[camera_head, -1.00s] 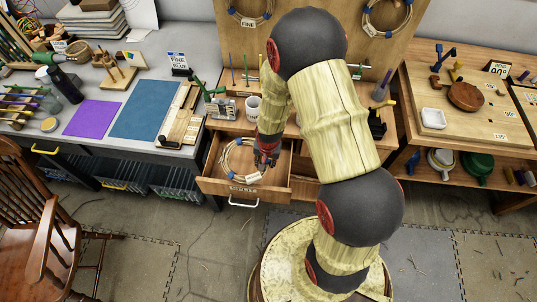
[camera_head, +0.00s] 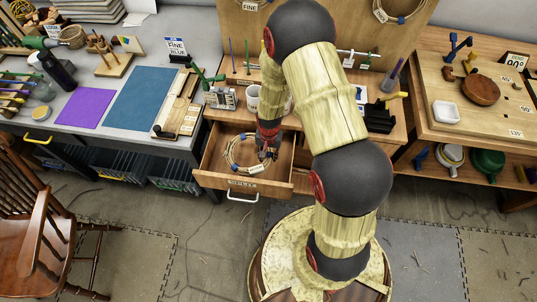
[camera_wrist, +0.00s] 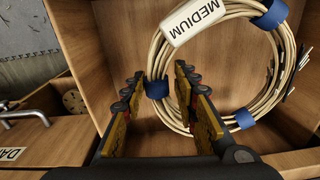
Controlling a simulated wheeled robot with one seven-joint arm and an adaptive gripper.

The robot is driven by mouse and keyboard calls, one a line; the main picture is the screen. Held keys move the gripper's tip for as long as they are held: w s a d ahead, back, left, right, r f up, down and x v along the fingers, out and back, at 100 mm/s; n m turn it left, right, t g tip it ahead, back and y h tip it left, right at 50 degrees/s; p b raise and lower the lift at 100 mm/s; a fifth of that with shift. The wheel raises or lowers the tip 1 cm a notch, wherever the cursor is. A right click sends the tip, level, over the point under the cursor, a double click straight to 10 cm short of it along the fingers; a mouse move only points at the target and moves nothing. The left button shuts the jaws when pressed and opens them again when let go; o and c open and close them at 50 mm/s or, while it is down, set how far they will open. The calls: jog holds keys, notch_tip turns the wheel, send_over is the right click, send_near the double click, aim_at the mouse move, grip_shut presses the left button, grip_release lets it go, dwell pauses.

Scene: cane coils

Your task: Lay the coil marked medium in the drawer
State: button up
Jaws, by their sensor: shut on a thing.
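The cane coil marked MEDIUM (camera_head: 236,163) is inside the open drawer (camera_head: 215,181) in the head view. In the wrist view the coil (camera_wrist: 151,59) shows pale strands, blue wraps and a white MEDIUM tag. My gripper (camera_head: 268,154) reaches down into the drawer at the coil's right side. In the wrist view its fingers (camera_wrist: 160,82) stand on either side of the strands near a blue wrap and are shut on the coil. The coil is low over the drawer's wooden floor (camera_wrist: 120,20); I cannot tell if it touches it everywhere.
The drawer sits under a wooden bench holding a white mug (camera_head: 252,98). Other coils hang on the board (camera_head: 340,25) behind. A wooden chair (camera_head: 35,225) stands at the left. The grey bench (camera_head: 205,60) is to the left of the drawer.

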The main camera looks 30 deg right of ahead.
jog(key=shift+f+b, duration=2.05)
jog(key=shift+f, duration=1.15)
jog(key=o, duration=1.2)
jog(key=shift+c, duration=0.2)
jog(key=shift+r, duration=0.1)
jog(key=r, duration=1.2)
jog(key=shift+s, duration=0.2)
jog(key=shift+f, duration=0.1)
